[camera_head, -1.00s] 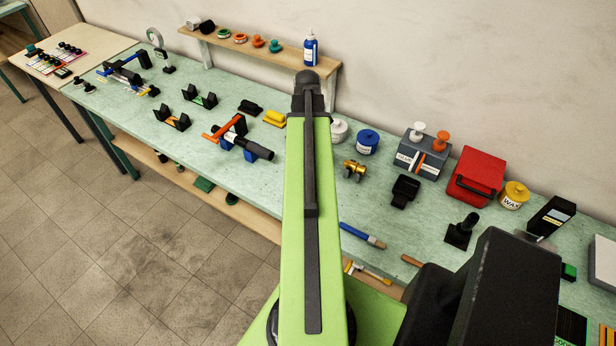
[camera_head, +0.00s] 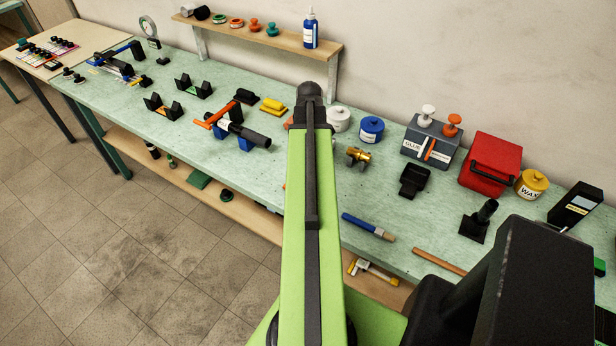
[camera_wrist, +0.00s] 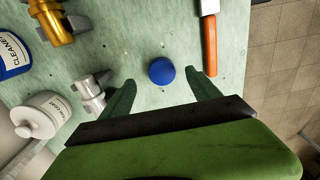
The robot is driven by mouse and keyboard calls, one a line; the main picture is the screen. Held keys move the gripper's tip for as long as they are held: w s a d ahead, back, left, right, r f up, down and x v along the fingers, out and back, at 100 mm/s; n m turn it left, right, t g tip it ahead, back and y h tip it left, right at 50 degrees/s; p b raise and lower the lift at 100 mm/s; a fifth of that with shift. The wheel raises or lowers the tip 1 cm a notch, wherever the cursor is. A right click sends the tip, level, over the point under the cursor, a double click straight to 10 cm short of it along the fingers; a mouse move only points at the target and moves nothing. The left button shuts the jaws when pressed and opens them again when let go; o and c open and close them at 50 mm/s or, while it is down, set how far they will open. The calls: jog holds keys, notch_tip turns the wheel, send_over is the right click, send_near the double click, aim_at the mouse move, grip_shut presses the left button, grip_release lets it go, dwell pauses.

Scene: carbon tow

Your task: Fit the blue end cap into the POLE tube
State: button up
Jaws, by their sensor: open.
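The blue end cap (camera_wrist: 162,71) is a small round disc on the pale green bench in the wrist view. My gripper (camera_wrist: 160,77) is open, with one green finger on each side of the cap and gaps between. Whether the fingertips are down at the cap's height I cannot tell. In the head view my arm hides the cap and the gripper. A black tube (camera_head: 250,135) lies on blue supports beside an orange-handled part, left of my arm. No POLE label is readable, so I cannot tell whether this is the POLE tube.
In the wrist view, an orange-handled tool (camera_wrist: 210,45) lies right of the cap. A silver fitting (camera_wrist: 90,90), brass valve (camera_wrist: 55,20) and white jar (camera_wrist: 42,118) stand left. In the head view, a glue box (camera_head: 428,145) and red case (camera_head: 490,162) stand at right.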

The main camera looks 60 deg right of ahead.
jog(key=f+b, duration=0.5)
jog(key=shift+w+a+f, duration=0.15)
jog(key=shift+w, duration=0.1)
jog(key=c, duration=1.4)
